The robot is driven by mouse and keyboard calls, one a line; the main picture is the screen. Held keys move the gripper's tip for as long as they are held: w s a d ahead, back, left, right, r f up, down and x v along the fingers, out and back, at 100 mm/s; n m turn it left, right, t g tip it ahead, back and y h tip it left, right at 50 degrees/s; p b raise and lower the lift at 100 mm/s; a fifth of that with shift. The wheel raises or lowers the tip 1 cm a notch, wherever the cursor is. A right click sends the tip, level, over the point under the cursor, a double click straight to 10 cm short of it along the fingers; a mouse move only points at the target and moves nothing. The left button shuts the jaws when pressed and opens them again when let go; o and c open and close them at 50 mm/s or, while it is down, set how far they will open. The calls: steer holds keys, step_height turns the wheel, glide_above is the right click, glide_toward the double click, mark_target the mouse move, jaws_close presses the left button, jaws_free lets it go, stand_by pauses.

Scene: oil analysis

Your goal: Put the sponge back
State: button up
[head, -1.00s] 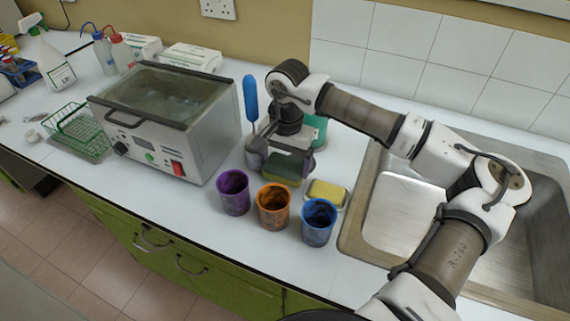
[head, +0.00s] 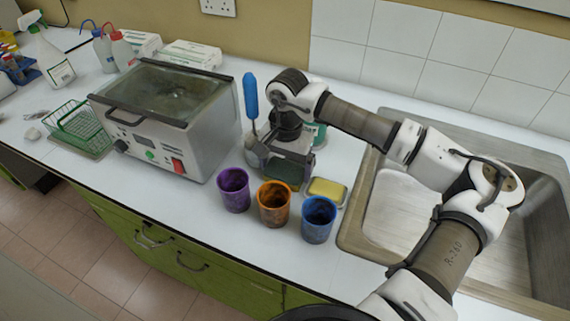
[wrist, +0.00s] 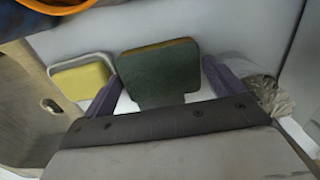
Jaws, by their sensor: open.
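The sponge (wrist: 160,72), with a dark green face and a thin yellow-orange edge, is between my gripper's fingers in the wrist view. In the head view only a low strip of the sponge (head: 283,182) shows beneath my gripper (head: 287,172), near the counter. My gripper (wrist: 162,88) is open, with one finger close to each side of the sponge. Contact with the fingers cannot be told. A yellow block in a pale dish (head: 326,192) lies right of the sponge; it shows left in the wrist view (wrist: 82,78).
Purple (head: 233,190), orange (head: 274,204) and blue (head: 318,219) cups stand in front. A holder with a blue-handled brush (head: 251,97) is close on the left, beside the water bath (head: 165,115). A green-labelled container (head: 319,134) stands behind; the sink (head: 375,215) is right.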

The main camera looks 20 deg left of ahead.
mark_target(287, 168)
steer(key=shift+w+r+b, duration=0.1)
steer(key=shift+r+b, duration=0.35)
step_height(287, 168, up, 11)
steer(key=b, duration=0.3)
steer(key=shift+w, duration=0.15)
steer(key=shift+d+r, duration=0.1)
steer(key=shift+d, duration=0.05)
